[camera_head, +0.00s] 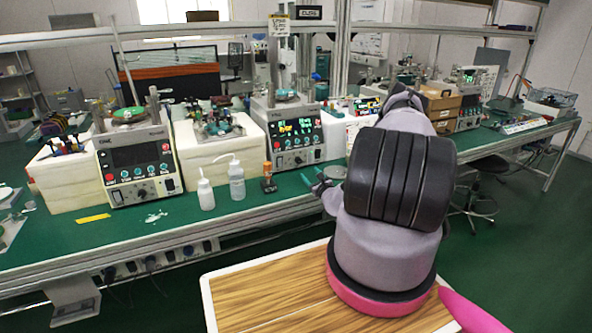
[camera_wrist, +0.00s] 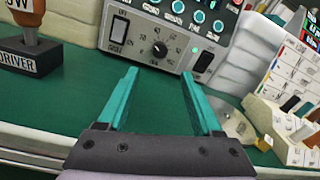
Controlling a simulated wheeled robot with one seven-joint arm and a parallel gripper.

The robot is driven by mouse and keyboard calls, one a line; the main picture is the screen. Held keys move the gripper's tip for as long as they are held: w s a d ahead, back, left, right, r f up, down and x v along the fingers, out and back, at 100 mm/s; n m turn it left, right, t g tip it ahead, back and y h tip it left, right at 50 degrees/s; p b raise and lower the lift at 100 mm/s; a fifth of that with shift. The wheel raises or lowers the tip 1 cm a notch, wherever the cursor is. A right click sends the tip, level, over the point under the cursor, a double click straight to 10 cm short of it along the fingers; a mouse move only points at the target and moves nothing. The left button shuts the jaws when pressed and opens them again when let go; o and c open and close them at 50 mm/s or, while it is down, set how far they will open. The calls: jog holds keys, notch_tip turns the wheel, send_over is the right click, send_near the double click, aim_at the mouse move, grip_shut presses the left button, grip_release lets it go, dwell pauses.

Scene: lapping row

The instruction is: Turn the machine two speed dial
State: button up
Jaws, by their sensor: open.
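Machine two (camera_head: 292,128) stands on the green bench with its display lit. Its speed dial is a small black knob (camera_wrist: 160,49) low on the front panel, ringed by printed marks in the wrist view; it is small in the head view (camera_head: 299,160). My gripper (camera_wrist: 159,74) is open, with two teal fingers spread and nothing between them. The fingers point at the panel, and the dial shows between and beyond their tips, apparently apart from them. In the head view my gripper (camera_head: 320,181) is low in front of the machine, partly hidden by my arm.
A driver in a dark block (camera_wrist: 35,52) stands left of my gripper. A black switch (camera_wrist: 119,29) and a rocker switch (camera_wrist: 203,60) flank the dial. White bottles (camera_head: 236,182) stand farther left.

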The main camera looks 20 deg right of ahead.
aim_at(299, 162)
jog(key=w, duration=1)
jog(key=shift+w, duration=0.3)
grip_shut()
